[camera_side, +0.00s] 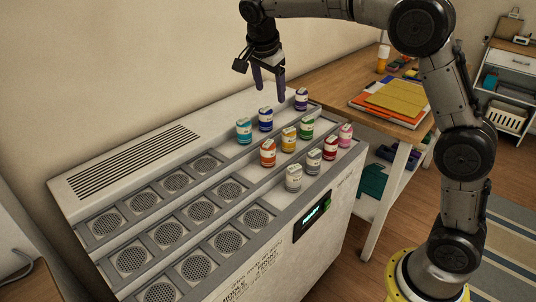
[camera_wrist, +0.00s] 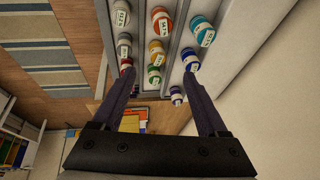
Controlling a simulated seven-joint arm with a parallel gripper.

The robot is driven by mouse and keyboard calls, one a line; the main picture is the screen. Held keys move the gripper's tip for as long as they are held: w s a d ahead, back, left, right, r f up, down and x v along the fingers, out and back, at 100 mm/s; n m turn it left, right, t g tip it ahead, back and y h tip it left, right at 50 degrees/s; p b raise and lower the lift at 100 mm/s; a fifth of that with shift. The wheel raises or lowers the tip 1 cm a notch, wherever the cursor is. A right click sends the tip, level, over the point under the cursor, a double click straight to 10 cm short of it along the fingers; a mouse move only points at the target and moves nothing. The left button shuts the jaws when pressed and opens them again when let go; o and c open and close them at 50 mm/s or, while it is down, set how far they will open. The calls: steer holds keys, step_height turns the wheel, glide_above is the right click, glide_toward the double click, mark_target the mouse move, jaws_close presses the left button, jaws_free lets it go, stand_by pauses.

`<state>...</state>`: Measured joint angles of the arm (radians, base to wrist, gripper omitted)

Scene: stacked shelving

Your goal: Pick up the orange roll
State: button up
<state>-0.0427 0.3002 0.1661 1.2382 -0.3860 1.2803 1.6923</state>
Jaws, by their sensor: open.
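The orange roll (camera_side: 268,153) stands upright with a white label on the middle tier of the stepped shelf, at the left end of its row. In the wrist view the orange roll (camera_wrist: 161,22) is near the top edge, between a white and a cyan roll. A yellow roll (camera_side: 289,139) and a green roll (camera_side: 306,128) stand beside it in the same row. My gripper (camera_side: 269,87) is open and empty, pointing down above the back tier, higher than the orange roll and apart from it. Its fingers spread in the wrist view (camera_wrist: 160,76).
Cyan (camera_side: 244,131), blue (camera_side: 265,119) and purple (camera_side: 301,99) rolls stand on the back tier. White (camera_side: 293,178), grey (camera_side: 314,161), red (camera_side: 330,147) and pink (camera_side: 345,135) rolls stand on the front tier. The left slots with grilles are empty. A wooden table (camera_side: 335,77) stands behind right.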

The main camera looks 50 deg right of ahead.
steer(key=g, duration=0.1)
glide_above(268, 152)
steer(key=w+a, duration=0.2)
steer(key=a, duration=0.1)
step_height(268, 152, down, 9)
steer(key=shift+n+g+h, duration=0.3)
steer(key=shift+g, duration=0.1)
steer(key=x, duration=0.3)
steer(key=a+x, duration=0.1)
steer(key=x, duration=0.6)
steer(key=shift+s+a+f, duration=0.15)
steer(key=shift+f, duration=0.35)
steer(key=shift+x, duration=2.9)
steer(key=shift+s, duration=0.2)
steer(key=shift+c, duration=0.2)
steer(key=shift+a, duration=0.1)
steer(key=c, duration=1.2)
